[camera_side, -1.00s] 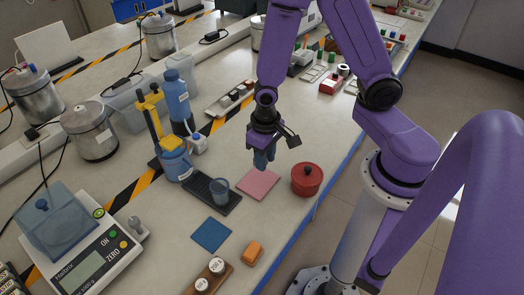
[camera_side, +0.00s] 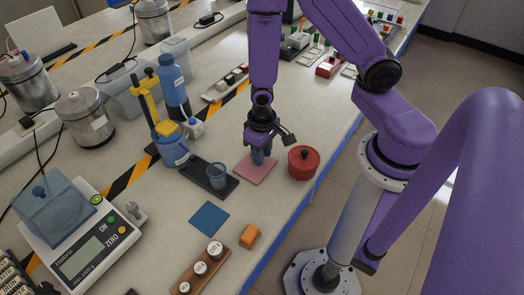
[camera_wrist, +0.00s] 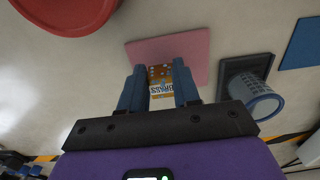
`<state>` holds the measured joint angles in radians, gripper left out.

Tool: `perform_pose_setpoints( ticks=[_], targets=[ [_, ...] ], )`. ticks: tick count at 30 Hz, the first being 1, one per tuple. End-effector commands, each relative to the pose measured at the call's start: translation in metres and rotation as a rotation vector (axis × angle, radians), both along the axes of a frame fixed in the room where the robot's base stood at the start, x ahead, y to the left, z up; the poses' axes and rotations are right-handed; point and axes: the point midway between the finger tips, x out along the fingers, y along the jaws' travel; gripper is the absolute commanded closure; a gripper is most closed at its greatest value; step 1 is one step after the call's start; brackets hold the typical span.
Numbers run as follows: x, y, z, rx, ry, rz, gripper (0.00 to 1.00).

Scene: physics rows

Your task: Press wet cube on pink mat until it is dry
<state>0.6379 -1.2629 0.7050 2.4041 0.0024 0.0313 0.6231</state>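The pink mat (camera_side: 252,174) lies flat on the bench; it also shows in the wrist view (camera_wrist: 193,48). My gripper (camera_side: 262,160) points down over the mat, its blue fingertips at or just above it. In the wrist view, my gripper (camera_wrist: 159,78) has a small cube (camera_wrist: 160,90) between its fingers. The cube has an orange-brown and white face with printed lettering and small spots that may be droplets. The fingers appear to close on both its sides. In the side view the fingers hide the cube. I cannot tell whether it touches the mat.
A red lidded pot (camera_side: 303,163) stands close right of the mat. A dark tray (camera_side: 228,187) with a blue cup (camera_side: 217,175) is to its left. A blue mat (camera_side: 209,218), an orange block (camera_side: 250,236) and a wooden weight rack (camera_side: 222,262) lie nearer the front.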

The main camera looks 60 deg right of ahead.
Motion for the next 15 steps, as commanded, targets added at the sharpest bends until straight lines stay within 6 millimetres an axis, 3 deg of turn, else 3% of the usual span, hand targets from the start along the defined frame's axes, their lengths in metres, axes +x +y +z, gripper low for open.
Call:
perform_pose_setpoints(
  ticks=[1,3,15],
  targets=[
    [0.0001,0.0001,0.0002,0.000,0.000,0.000,0.82],
    [0.0001,0.0001,0.0002,0.000,0.000,0.000,0.95],
    [0.0000,0.0000,-0.0007,0.000,0.000,0.000,0.95]
  ],
)
